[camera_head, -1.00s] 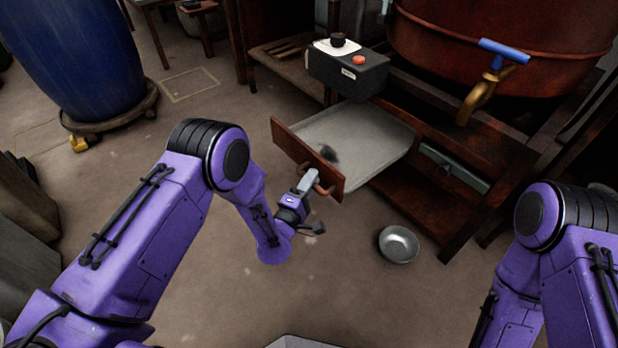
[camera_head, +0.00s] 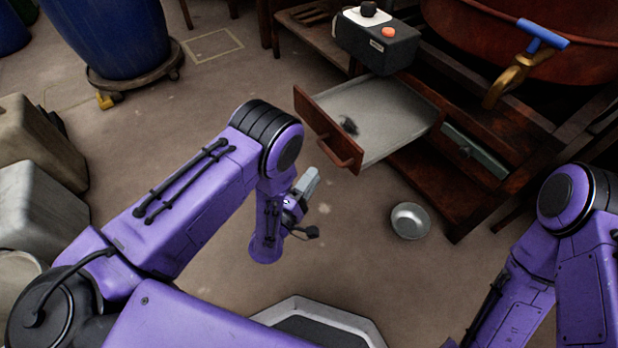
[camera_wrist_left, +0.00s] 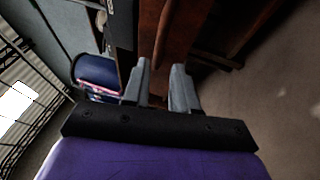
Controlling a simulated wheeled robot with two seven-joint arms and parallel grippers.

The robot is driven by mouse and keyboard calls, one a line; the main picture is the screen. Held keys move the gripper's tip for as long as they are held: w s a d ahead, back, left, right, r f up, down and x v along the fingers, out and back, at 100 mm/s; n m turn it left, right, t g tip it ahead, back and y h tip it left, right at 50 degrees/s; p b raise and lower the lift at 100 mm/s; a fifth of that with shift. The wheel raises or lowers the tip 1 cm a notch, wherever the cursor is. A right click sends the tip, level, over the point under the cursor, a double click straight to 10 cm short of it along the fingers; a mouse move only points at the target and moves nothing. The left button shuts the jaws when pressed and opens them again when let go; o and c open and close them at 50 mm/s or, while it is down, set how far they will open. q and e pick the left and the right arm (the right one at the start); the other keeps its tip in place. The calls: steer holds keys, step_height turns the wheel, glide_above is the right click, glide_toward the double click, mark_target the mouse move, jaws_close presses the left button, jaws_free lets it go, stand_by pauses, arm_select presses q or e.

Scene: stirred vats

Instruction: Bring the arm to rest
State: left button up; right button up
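My left arm reaches in from the left in the head view. Its gripper (camera_head: 306,184) is off the floor, a little to the lower left of the open drawer's handle (camera_head: 347,160) and apart from it. In the left wrist view the two grey fingers (camera_wrist_left: 160,82) stand apart with nothing between them. The wooden drawer front (camera_head: 325,130) and grey drawer bottom (camera_head: 385,115) show, with a dark smudge or clump inside. My right arm shows at the right edge of the head view; its gripper is out of the picture.
A rusty vat with a blue-handled tap (camera_head: 515,75) stands at the back right. A blue barrel (camera_head: 112,35) stands at the back left; pale blocks lie left.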

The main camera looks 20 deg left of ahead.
arm_select(q)
steer(key=shift+s+a+f, duration=0.1)
steer(key=shift+s+a, duration=0.1)
steer(key=shift+s, duration=0.35)
steer(key=s+a+f+m+g+y, duration=0.5)
steer(key=s+a+f, duration=0.1)
steer(key=a+f, duration=0.1)
steer(key=s+a+f+m+g+y, duration=0.1)
steer(key=s+a+f+g, duration=0.2)
steer(key=s, duration=0.4)
steer(key=s+a+f+m+g+y, duration=0.1)
steer(key=s+a+m+g+y, duration=0.2)
steer(key=s, duration=0.4)
steer(key=s+a+f+g, duration=0.2)
steer(key=s+g, duration=0.3)
steer(key=s, duration=0.1)
step_height(320, 180, up, 34)
steer(key=p, duration=3.3)
steer(key=shift+a+p, duration=0.3)
steer(key=shift+p, duration=0.1)
